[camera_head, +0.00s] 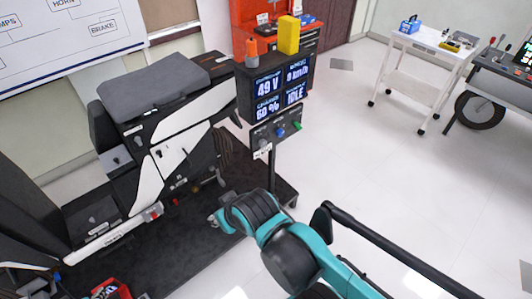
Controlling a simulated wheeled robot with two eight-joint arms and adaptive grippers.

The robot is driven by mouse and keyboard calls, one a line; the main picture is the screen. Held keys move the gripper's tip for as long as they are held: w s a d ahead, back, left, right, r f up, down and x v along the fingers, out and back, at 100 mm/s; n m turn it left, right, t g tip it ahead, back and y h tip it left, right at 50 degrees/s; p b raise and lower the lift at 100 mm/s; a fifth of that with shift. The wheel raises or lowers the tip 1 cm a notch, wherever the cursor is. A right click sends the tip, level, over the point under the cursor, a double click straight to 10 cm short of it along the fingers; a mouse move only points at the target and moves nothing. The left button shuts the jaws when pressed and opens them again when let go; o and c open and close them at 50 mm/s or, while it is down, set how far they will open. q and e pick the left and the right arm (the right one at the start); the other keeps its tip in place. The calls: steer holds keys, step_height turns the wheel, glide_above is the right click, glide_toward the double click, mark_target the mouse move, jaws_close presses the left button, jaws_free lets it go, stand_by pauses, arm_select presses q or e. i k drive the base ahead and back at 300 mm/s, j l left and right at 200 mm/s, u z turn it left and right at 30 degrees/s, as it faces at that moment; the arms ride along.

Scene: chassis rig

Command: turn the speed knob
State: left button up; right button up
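A small dark control panel (277,134) sits on a post under a display box. It carries a dark grey knob (263,143) at left, a blue knob (280,132) in the middle and a green one (297,126) at right. Their labels are too small to read, so I cannot tell which is the speed knob. My teal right arm comes in from the bottom right. My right gripper (216,222) is low, below and left of the panel, apart from the knobs. Its fingers are mostly hidden and too small to judge. I cannot make out my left gripper.
The display box (275,88) reads 49 V, 0 km/h, 60 % and IDLE, with a yellow block (288,35) on top. A scooter-like chassis (170,140) stands on the dark platform (185,262) at left. A white cart (425,62) stands at back right. The middle floor is clear.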

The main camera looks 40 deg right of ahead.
mark_target(262, 143)
steer(key=l+z, duration=1)
steer(key=i+j, duration=0.05)
steer(key=j, duration=0.05)
